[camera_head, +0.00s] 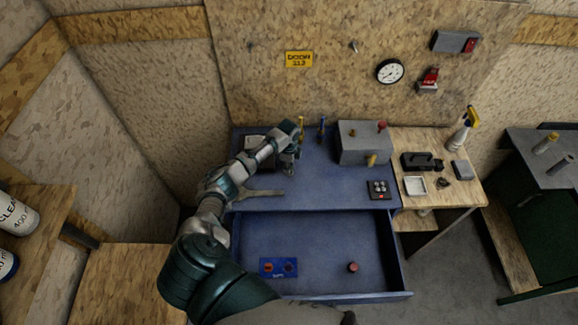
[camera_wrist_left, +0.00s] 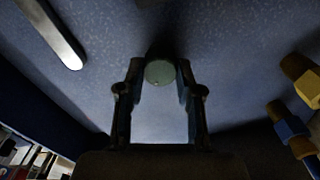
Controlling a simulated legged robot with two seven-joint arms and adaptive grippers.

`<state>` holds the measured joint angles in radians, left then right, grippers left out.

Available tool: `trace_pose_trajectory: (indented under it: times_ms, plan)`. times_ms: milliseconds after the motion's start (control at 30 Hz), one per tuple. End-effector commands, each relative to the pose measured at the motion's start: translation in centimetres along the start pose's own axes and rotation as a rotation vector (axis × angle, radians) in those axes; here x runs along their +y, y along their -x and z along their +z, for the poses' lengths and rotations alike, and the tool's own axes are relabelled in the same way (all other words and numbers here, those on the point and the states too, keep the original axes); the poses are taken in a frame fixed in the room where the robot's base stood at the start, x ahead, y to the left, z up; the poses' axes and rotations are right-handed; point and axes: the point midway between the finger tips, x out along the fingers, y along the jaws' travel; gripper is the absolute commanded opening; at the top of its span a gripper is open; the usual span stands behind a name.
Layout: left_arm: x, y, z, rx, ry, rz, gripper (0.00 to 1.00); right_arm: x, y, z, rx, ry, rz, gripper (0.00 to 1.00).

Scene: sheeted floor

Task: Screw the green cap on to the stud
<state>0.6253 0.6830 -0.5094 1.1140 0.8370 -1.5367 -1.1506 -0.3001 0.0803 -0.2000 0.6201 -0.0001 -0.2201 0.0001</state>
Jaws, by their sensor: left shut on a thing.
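The green cap (camera_wrist_left: 160,73) shows in the left wrist view as a dull green round face between my two fingers. My left gripper (camera_wrist_left: 160,80) is shut on it, one finger on each side. In the head view my left gripper (camera_head: 288,165) is low over the back left of the blue bench (camera_head: 330,185), and the cap is hidden there. A dark shape lies right behind the cap in the wrist view; I cannot tell whether it is the stud or a shadow. My right gripper is not in view.
A yellow fitting (camera_head: 301,122) and a blue fitting (camera_head: 322,126) stand behind my gripper. A grey box (camera_head: 362,150) with red and yellow knobs stands to the right. The bench's drawer (camera_head: 320,244) is open in front. The bench middle is clear.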

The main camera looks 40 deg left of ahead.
Motion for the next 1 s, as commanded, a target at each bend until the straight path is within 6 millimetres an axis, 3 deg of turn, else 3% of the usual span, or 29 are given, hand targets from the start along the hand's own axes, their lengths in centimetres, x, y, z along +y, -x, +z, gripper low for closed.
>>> trace_pose_trajectory:
  times_ms: [400,733,767,800,867,1000]
  plan:
    - [0.0,-0.1,0.1,-0.008,-0.761,0.002,0.00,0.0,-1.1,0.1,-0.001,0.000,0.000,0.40]
    - [0.0,0.0,0.0,-0.007,-0.841,0.002,0.00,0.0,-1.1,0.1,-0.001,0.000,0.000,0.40]
    - [0.0,0.0,0.0,-0.007,-0.841,0.002,0.43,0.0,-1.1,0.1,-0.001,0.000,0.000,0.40]
    - [0.0,0.0,0.0,-0.007,-0.841,0.002,0.53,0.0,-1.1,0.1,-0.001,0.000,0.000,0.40]
    - [0.0,0.0,0.0,-0.007,-0.840,0.002,0.64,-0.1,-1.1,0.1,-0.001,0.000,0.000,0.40]
    - [0.0,0.0,0.0,-0.007,-0.840,0.002,0.64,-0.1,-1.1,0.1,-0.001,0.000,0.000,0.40]
